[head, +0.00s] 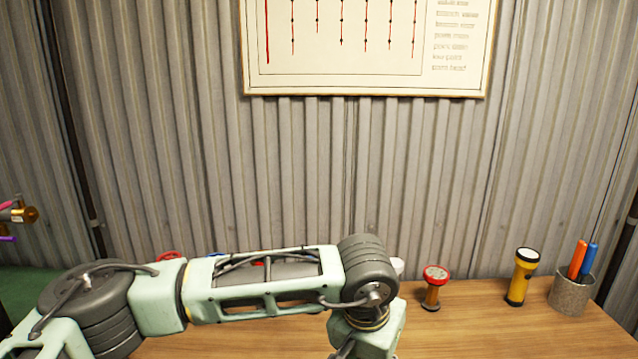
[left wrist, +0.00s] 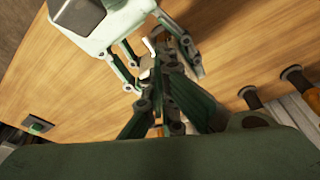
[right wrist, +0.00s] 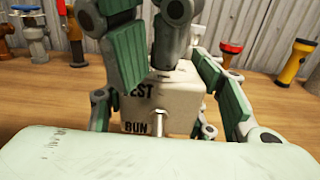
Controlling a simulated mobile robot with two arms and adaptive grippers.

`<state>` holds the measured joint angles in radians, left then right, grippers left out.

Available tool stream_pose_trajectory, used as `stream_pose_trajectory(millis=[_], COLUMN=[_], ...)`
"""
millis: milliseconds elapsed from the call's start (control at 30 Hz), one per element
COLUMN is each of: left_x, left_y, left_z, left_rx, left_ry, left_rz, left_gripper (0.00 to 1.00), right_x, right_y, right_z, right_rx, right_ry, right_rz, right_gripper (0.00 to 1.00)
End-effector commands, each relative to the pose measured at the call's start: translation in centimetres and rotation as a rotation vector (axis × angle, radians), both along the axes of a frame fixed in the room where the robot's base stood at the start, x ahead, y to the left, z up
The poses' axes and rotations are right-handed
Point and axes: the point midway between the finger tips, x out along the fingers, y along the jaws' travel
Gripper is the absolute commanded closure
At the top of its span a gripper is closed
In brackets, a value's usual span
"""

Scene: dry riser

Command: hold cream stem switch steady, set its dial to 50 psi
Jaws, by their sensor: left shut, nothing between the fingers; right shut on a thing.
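The cream switch (right wrist: 178,105) shows in the right wrist view as a cream box with black "TEST" and "RUN" lettering and a silver stem (right wrist: 158,124) on its near face. My right gripper (right wrist: 158,112) is shut on it, one finger at each side. My left gripper (right wrist: 150,68) is shut and empty, its fingertips at the top of the box; I cannot tell whether they touch it. In the left wrist view my left fingers (left wrist: 166,75) meet close to the right gripper (left wrist: 152,62). The dial and its reading are hidden. The head view shows neither gripper.
On the wooden bench (head: 480,335) stand a red-topped piece (head: 433,288), a yellow flashlight (head: 521,277) and a grey cup (head: 570,294) with markers. Blue and red valves (right wrist: 33,30) stand at the back left. A corrugated wall with a chart (head: 365,45) closes the back.

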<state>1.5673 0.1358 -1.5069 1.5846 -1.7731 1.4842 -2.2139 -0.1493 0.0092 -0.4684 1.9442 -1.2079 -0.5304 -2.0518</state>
Motion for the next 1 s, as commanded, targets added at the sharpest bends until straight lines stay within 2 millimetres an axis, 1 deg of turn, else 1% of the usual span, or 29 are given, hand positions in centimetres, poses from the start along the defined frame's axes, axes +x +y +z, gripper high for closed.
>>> stream_pose_trajectory(millis=[33,667,1000], left_x=[-0.01,0.65,0.84], left_y=[-0.01,-0.03,0.55], left_z=[-0.38,-0.45,-0.44], left_rx=[0.002,0.002,0.005], left_ry=[0.004,0.002,0.0], left_rz=[0.0,0.0,0.002], left_gripper=[1.0,1.0,1.0], right_x=[-0.07,-0.12,-0.12], right_y=[0.22,0.36,0.36], right_z=[0.06,0.12,0.13], right_rx=[0.0,0.0,0.001], right_ry=[-0.002,-0.004,-0.004], right_rz=[0.005,0.008,0.009], right_gripper=[0.91,0.91,0.91])
